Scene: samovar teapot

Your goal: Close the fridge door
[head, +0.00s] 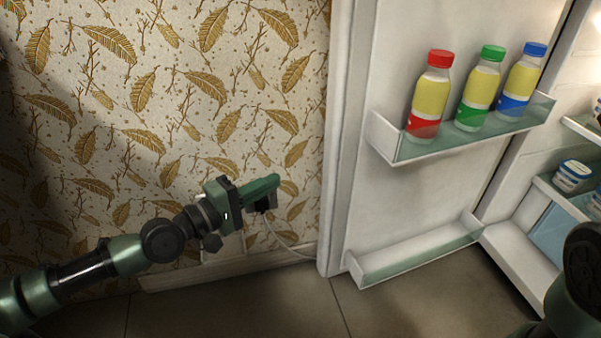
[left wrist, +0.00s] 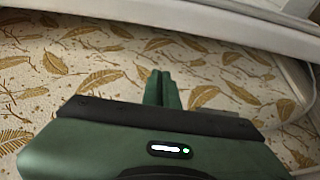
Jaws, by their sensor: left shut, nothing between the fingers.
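The white fridge door (head: 390,215) stands open in the head view, its inner side with shelves facing me. The fridge's inside (head: 545,215) shows at the right edge. My left gripper (head: 276,181) is shut and empty, in front of the wallpaper just left of the door's free edge. A gap shows between them in the picture; I cannot tell the depth. In the left wrist view the shut fingers (left wrist: 161,88) point at the patterned wall, with a white edge across the top. A dark green part of my right arm shows at the lower right; its gripper is out of view.
The door's upper shelf (head: 400,156) holds a red-capped bottle (head: 430,95), a green-capped bottle (head: 480,90) and a blue-capped bottle (head: 522,82). The lower door shelf (head: 415,256) is empty. Small tubs (head: 573,177) stand inside the fridge. The floor (head: 240,308) in front looks clear.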

